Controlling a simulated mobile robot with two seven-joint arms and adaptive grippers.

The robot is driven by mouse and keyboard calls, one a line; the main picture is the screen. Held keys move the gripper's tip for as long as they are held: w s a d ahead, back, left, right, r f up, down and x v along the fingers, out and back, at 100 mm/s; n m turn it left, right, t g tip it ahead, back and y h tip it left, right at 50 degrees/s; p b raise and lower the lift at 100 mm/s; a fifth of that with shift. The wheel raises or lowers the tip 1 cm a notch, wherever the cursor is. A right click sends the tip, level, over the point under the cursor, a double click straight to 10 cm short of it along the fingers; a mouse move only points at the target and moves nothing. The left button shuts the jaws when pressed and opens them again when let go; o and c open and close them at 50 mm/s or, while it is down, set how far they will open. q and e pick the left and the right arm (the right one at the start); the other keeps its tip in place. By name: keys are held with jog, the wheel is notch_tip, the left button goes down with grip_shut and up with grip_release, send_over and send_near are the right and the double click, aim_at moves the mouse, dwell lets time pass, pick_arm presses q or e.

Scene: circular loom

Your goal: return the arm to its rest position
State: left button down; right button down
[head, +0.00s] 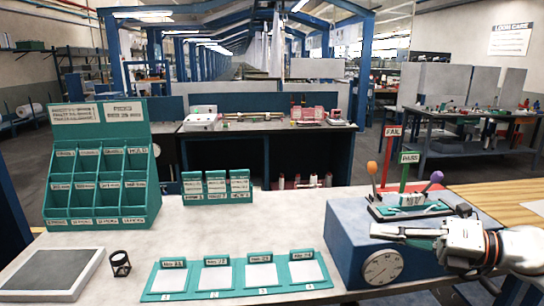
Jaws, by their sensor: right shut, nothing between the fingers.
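My right gripper (404,233) is at the right side of the head view, its arm coming in from the right edge. It is shut and empty. It points left, above and in front of the blue box with a dial (350,240). A green tray (405,208) on that box is partly behind the gripper. My left gripper is not in view.
A green compartment rack (100,195) stands at the left of the light table. A small green card holder (217,188) stands mid-table. A numbered green card tray (235,275), a black loupe (120,263) and a grey pad (52,274) lie in front. The table's middle is clear.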

notch_tip(320, 180, down, 26)
jog(key=s+d+m+t+h, duration=0.1)
jog(key=m+t+h, duration=0.35)
jog(key=m, duration=0.75)
jog(key=s+m+t+h, duration=0.2)
jog(key=m+t+h, duration=0.25)
jog(key=m, duration=0.75)
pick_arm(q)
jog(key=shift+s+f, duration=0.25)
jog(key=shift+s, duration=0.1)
pick_arm(e)
jog(key=s+a+f+m+g+h, duration=0.1)
jog(key=s+f+m+g, duration=0.2)
jog(key=s+f, duration=0.5)
jog(key=s+a+f+m+g+h, duration=0.2)
jog(key=s+f+m, duration=0.3)
jog(key=f, duration=0.8)
jog(key=s+g, duration=0.1)
jog(key=s, duration=0.2)
jog(key=shift+s+a+m+h, duration=0.15)
jog(key=shift+s+m+h, duration=0.15)
jog(key=shift+s, duration=0.05)
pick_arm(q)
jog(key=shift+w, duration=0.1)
